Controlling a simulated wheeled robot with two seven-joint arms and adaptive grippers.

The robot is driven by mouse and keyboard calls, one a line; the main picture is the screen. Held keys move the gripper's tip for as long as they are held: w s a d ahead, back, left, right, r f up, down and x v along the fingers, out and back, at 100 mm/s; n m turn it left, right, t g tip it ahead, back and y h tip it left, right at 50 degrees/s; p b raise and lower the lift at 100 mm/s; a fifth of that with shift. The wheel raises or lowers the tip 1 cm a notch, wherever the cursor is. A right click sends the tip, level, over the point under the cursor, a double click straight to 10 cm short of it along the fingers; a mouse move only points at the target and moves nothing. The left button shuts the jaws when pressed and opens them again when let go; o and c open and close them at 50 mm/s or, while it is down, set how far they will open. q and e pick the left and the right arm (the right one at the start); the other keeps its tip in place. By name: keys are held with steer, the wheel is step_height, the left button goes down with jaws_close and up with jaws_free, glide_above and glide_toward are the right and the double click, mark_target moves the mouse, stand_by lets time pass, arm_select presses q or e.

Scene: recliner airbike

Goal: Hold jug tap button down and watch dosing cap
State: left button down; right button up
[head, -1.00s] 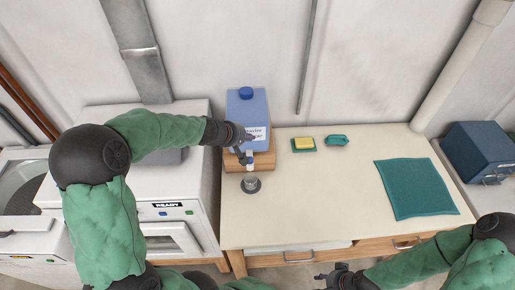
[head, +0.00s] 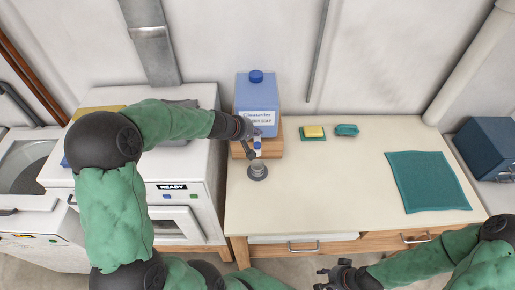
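A blue jug (head: 256,92) with a dark blue cap and a white label stands on a wooden block (head: 276,144) at the table's back left. Its small white tap (head: 257,144) points to the front. A grey dosing cap (head: 258,168) stands on a dark round base just below the tap. My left gripper (head: 252,137) is at the tap, in front of the jug's lower left; its fingers are too small to tell open from shut. The fill inside the cap cannot be made out. My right gripper (head: 328,278) is low in front of the table, with its fingers apart and nothing between them.
The cream table (head: 330,195) is mostly clear in the middle. A yellow sponge (head: 314,131) and a teal item (head: 347,130) lie at the back, a teal cloth (head: 428,182) at the right. A white machine reading READY (head: 172,187) stands left of the table.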

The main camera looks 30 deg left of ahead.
mark_target(256, 146)
arm_select(q)
steer(key=shift+f+b, duration=1.55)
steer(key=shift+f, duration=0.25)
steer(key=shift+f, duration=0.1)
steer(key=shift+f+b, duration=0.3)
steer(key=shift+b, duration=0.2)
steer(key=shift+s+f+b, duration=0.1)
steer(key=shift+f+b, duration=0.45)
stand_by(2.8)
